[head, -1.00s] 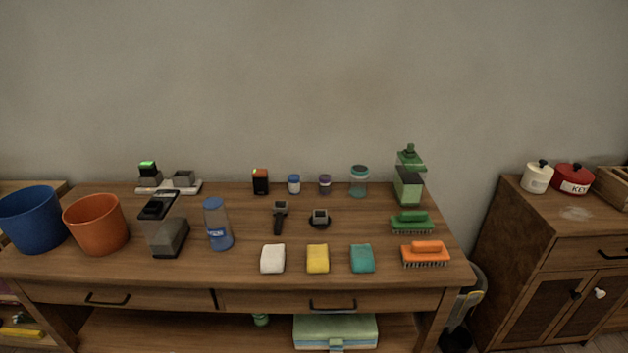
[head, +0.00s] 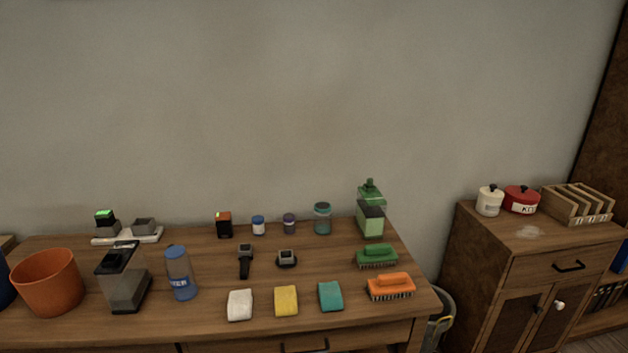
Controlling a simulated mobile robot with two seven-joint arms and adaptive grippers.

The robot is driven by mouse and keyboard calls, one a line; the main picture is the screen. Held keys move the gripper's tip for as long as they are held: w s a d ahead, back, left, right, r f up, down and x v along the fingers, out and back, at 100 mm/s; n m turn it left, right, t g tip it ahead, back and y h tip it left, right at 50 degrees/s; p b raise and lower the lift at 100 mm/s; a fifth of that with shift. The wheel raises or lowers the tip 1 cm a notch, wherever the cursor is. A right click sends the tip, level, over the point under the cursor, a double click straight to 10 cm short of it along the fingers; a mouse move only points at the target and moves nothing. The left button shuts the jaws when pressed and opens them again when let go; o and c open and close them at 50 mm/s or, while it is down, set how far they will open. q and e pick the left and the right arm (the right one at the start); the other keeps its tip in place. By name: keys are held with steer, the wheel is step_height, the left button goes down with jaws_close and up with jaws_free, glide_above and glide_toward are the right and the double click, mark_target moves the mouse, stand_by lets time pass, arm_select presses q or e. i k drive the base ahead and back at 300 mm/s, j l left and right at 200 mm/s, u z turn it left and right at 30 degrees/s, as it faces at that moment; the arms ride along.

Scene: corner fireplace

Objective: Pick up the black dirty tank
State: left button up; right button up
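A clear, smoky tank with a black top and greyish contents (head: 124,280) stands upright on the left part of the wooden table. It is the best match for the black dirty tank. It stands between an orange bucket (head: 48,282) and a blue-lidded clear bottle (head: 180,273), apart from the bottle. Neither of my grippers shows in the head view.
Small devices on a white base (head: 128,235) stand behind the tank. White, yellow and teal sponges (head: 286,301) lie along the front, with green and orange brushes (head: 390,287) at right. A green bottle (head: 370,215) stands behind. A cabinet (head: 530,240) is farther right.

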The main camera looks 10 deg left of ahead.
mark_target(124, 277)
steer(key=u, duration=1.35)
steer(key=i+j, duration=0.1)
steer(key=j, duration=0.8)
steer(key=i+j+u, duration=0.1)
steer(key=j, duration=0.35)
